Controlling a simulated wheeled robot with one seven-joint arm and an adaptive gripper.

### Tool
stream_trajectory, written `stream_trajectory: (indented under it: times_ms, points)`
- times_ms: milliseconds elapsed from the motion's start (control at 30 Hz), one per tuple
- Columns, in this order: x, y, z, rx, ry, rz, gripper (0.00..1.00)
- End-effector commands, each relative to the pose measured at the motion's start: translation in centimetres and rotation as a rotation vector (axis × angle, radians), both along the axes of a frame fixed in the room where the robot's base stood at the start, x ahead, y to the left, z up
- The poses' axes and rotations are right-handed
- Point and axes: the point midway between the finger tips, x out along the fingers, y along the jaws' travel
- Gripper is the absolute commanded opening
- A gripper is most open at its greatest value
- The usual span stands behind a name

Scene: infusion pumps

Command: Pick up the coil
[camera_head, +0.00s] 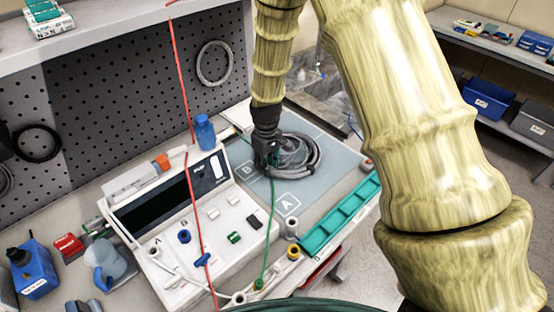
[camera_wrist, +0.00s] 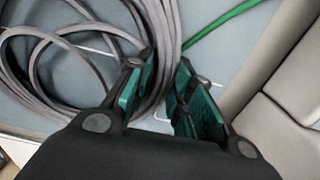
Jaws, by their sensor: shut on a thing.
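The grey coil (camera_head: 303,157) of looped tubing lies on the blue-grey mat (camera_head: 330,183), at the right of my gripper (camera_head: 268,163) in the head view. In the wrist view the coil (camera_wrist: 62,72) fills the left and upper middle. My gripper (camera_wrist: 166,80) points down there, with its green-padded fingers on either side of the coil's right-hand strands. It is shut on these strands. The exact contact is partly hidden by the fingers. I cannot tell whether the coil is clear of the mat.
A green line (camera_head: 271,215) runs down from near my gripper, and a red line (camera_head: 188,110) hangs at left. A teal tray (camera_head: 340,217) borders the mat's right.

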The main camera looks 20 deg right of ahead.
Motion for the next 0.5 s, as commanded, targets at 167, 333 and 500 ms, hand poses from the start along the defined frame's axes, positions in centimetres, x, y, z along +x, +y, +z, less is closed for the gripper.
stream_trajectory:
  times_ms: [167, 333, 500]
  points:
    - [0.1, 0.0, 1.0, 0.000, -0.003, 0.000, 0.00]
    - [0.1, 0.0, 3.1, 0.000, -0.004, 0.000, 0.00]
    - [0.1, 0.0, 5.6, 0.000, -0.004, 0.000, 0.00]
